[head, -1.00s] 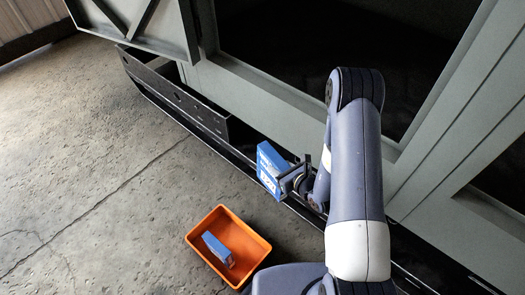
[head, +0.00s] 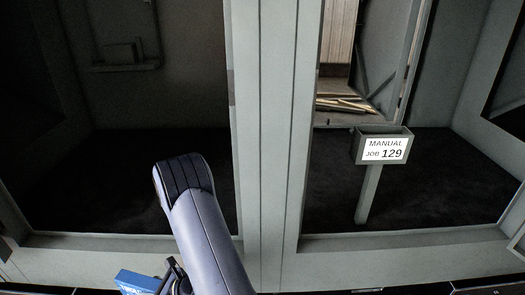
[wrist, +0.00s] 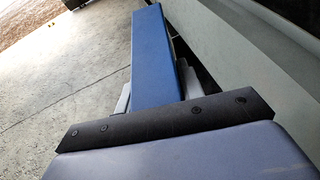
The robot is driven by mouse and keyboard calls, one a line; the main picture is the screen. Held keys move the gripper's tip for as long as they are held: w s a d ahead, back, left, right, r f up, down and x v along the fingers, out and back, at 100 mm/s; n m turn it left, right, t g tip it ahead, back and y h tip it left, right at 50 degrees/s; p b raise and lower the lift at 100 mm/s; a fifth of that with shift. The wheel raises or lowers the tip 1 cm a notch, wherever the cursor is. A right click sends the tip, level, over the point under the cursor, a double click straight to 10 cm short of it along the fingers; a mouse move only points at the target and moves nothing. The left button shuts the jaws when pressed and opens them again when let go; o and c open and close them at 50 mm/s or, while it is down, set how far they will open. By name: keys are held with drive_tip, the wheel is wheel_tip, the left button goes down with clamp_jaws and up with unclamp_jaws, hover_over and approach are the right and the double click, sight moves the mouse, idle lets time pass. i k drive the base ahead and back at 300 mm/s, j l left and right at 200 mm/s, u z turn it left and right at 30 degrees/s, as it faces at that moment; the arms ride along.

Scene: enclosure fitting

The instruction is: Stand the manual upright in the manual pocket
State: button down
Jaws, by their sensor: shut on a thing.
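The blue manual (head: 138,282) shows at the bottom edge of the head view, held at the end of my arm. My gripper (wrist: 152,98) is shut on the manual, which extends away from the fingers in the wrist view (wrist: 156,55). In the head view my gripper (head: 170,280) is partly cut off by the lower edge. The manual pocket (head: 382,146) is a small box on a post inside the right-hand bay, with a label reading MANUAL JOB 129. My gripper is well to the left of the pocket and nearer to me.
A thick grey upright (head: 272,130) stands between the left bay and the right bay. A sill (head: 410,240) crosses the front of the right bay. The dark floor (head: 425,190) around the pocket post looks clear. Concrete floor (wrist: 75,85) shows in the wrist view.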

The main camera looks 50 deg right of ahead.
sight(376, 158)
drive_tip(key=u, duration=0.55)
drive_tip(key=k+l+u, duration=0.1)
drive_tip(key=u, duration=0.95)
drive_tip(key=k+u, duration=0.1)
drive_tip(key=u, duration=0.95)
drive_tip(key=k+j+u, duration=0.1)
drive_tip(key=u, duration=0.95)
drive_tip(key=j+u, duration=0.15)
drive_tip(key=u, duration=0.4)
drive_tip(key=k+j+u, duration=0.2)
drive_tip(key=j, duration=0.45)
drive_tip(key=j+z, duration=0.25)
drive_tip(key=z, duration=0.15)
drive_tip(key=j+z, duration=0.55)
drive_tip(key=z, duration=0.2)
drive_tip(key=j+z, duration=0.1)
drive_tip(key=z, duration=0.4)
drive_tip(key=j+z, duration=0.15)
drive_tip(key=z, duration=0.35)
drive_tip(key=j+z, duration=0.1)
drive_tip(key=z, duration=0.9)
drive_tip(key=j+z, duration=0.1)
drive_tip(key=z, duration=0.9)
drive_tip(key=k+z, duration=0.1)
drive_tip(key=z, duration=0.85)
drive_tip(key=k+z, duration=0.1)
drive_tip(key=z, duration=0.4)
